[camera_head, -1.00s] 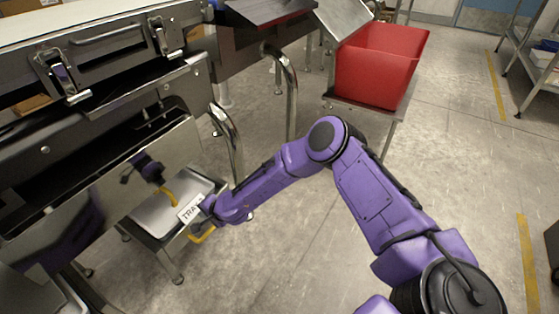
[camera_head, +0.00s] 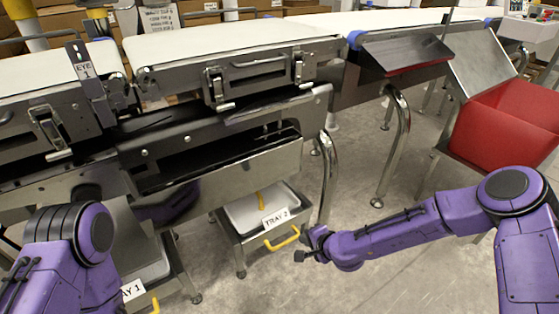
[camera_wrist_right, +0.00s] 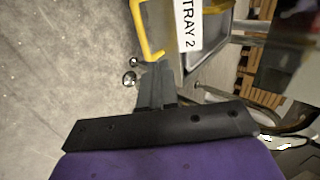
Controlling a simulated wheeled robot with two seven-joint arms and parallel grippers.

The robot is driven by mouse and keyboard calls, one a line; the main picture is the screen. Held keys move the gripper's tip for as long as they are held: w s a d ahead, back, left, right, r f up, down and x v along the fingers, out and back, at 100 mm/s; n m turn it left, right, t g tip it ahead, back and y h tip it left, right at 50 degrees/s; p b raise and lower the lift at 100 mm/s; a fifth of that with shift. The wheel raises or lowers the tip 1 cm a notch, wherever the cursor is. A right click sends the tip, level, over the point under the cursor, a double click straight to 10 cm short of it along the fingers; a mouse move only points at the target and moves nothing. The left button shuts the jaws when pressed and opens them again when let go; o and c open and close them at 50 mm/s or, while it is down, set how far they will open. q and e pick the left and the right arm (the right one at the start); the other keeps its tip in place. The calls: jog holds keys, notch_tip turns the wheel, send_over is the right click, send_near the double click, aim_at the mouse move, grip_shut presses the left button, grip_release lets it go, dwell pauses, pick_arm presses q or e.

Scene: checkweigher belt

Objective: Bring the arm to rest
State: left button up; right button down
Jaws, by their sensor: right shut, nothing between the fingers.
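My right gripper (camera_head: 308,246) is at the end of the purple right arm, low in front of the machine. It is just right of the yellow handle (camera_head: 283,238) of the tray labelled TRAY 2 (camera_head: 233,224). In the right wrist view its fingers (camera_wrist_right: 155,85) are together and empty.
The conveyor machine (camera_head: 235,60) with its steel frame fills the left and back. A second tray labelled TRAY 1 (camera_head: 132,290) is at the lower left. A curved steel leg (camera_head: 328,180) stands behind my right gripper. A red bin (camera_head: 500,125) is at right. Open floor (camera_head: 385,285) lies in front.

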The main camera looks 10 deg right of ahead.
jog(key=shift+d, duration=0.1)
jog(key=s+d+f+n+g+h, duration=0.1)
jog(key=s+d+f+g+h, duration=0.2)
jog(key=s, duration=0.6)
jog(key=s+d+f+n+h, duration=0.1)
jog(key=s+d+f, duration=0.1)
jog(key=s+f, duration=0.55)
jog(key=s+d+r+n+g+h, duration=0.1)
jog(key=s+d+n+h, duration=0.1)
jog(key=s+d, duration=0.45)
jog(key=s+d+n+g+h, duration=0.15)
jog(key=s+d, duration=0.25)
jog(key=s, duration=0.6)
notch_tip(320, 180, up, 31)
jog(key=p, duration=3)
jog(key=shift+w+a+f+n+p, duration=0.15)
jog(key=shift+w+n+p, duration=0.15)
jog(key=shift+n, duration=0.05)
